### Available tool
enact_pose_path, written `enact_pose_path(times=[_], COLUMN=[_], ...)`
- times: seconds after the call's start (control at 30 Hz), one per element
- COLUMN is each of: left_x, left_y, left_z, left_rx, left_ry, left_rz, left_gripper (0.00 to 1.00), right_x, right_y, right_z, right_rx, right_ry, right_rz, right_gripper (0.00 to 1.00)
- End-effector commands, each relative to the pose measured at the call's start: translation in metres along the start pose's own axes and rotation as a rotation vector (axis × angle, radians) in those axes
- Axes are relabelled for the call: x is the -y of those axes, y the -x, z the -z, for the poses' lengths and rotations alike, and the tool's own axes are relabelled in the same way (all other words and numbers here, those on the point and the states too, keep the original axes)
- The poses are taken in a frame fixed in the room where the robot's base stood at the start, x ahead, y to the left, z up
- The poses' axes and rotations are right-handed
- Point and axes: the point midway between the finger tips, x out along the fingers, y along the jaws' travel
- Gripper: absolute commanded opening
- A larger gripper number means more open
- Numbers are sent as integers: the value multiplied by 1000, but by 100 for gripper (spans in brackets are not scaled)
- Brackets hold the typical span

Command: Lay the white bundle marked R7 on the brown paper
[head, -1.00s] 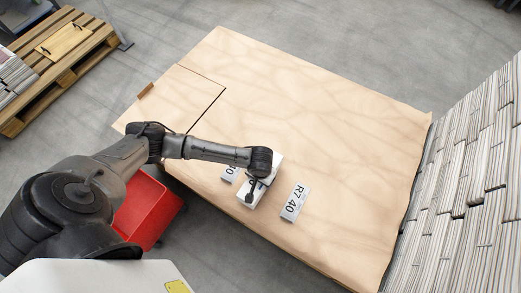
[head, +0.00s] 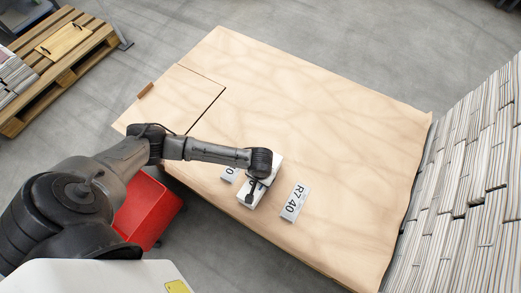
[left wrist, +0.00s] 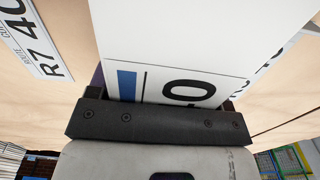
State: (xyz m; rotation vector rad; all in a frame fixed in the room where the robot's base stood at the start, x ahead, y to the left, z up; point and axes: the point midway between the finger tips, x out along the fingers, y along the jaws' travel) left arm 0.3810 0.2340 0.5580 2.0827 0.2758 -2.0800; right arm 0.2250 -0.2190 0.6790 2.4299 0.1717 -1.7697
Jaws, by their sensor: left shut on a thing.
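My left gripper (head: 253,188) is shut on a white bundle (head: 268,183) over the near edge of the brown paper (head: 300,110). In the left wrist view the bundle (left wrist: 190,40) fills the top centre, with a blue bar and part of a large black mark; the full mark is cut off by the gripper (left wrist: 160,105). A white label reading R7 40 (head: 295,203) lies on the paper to the right of the bundle. A second label (head: 229,174), mostly hidden, lies to its left. I cannot tell whether the bundle touches the paper. My right gripper is not in view.
A red bin (head: 148,210) stands on the floor at the paper's near left. Tall newspaper stacks (head: 470,190) line the right side. A wooden pallet (head: 75,70) with papers and a board is at upper left. Most of the brown paper is clear.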

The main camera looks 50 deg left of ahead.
Motion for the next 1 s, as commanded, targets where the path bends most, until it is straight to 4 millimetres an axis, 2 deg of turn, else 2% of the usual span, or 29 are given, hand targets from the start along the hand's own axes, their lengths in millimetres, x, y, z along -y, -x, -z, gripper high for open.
enact_pose_path(times=[0.57,0.6,0.87,1.0], left_x=[-1,-1,0,0], left_y=[-8,-8,-9,-9], left_z=[1,1,1,0], left_rx=[-2,-2,-1,-1], left_ry=[1,1,1,1], left_rz=[-2,-2,-1,-1], left_gripper=[12,73,98,100], right_x=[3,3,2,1], right_y=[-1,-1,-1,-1], right_z=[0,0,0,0], right_rx=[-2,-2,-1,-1], right_ry=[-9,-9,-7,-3], right_rz=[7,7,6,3], right_gripper=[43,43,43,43])
